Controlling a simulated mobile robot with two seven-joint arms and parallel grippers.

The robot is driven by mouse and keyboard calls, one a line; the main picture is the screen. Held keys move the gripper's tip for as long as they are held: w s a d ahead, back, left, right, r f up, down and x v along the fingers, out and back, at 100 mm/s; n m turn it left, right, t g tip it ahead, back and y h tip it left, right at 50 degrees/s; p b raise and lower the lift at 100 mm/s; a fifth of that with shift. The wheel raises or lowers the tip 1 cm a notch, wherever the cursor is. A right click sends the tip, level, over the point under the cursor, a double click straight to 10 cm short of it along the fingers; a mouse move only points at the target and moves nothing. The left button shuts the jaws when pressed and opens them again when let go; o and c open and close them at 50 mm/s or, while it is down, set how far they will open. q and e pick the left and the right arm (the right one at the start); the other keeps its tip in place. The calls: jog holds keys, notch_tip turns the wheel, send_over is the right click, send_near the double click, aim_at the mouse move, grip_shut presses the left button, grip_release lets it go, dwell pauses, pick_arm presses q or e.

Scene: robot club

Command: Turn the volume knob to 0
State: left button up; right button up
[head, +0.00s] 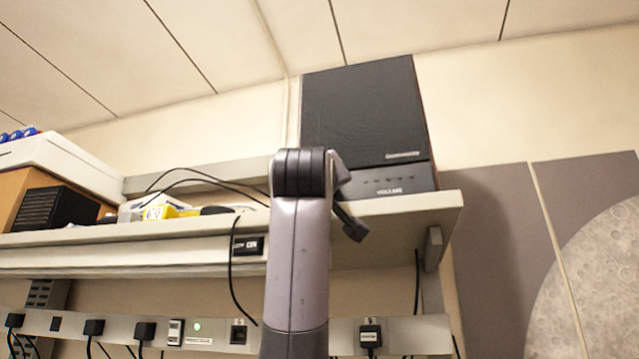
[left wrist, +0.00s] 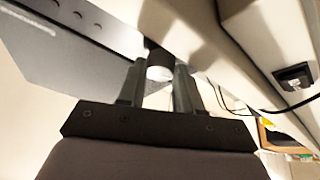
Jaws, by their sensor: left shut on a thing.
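The black speaker (head: 365,115) stands on the shelf, with a lettered front panel (head: 390,183) low down reading like "VOLUME". My left arm rises in front of it and hides the panel's left part and the knob in the head view. My left gripper (left wrist: 159,75) is shut on the knob, one finger on each side. The knob's marking cannot be read. My right gripper is in neither view.
The speaker sits near the right end of the shelf (head: 400,218). Black cables and a yellow box (head: 160,212) lie on the shelf to the left, beside a white case (head: 62,160). A socket rail (head: 270,333) runs below. A grey wall panel stands right.

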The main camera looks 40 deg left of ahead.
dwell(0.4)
pick_arm(q)
jog(key=o, duration=1)
jog(key=b+v, duration=0.3)
jog(key=v, duration=0.4)
jog(key=shift+s, duration=0.1)
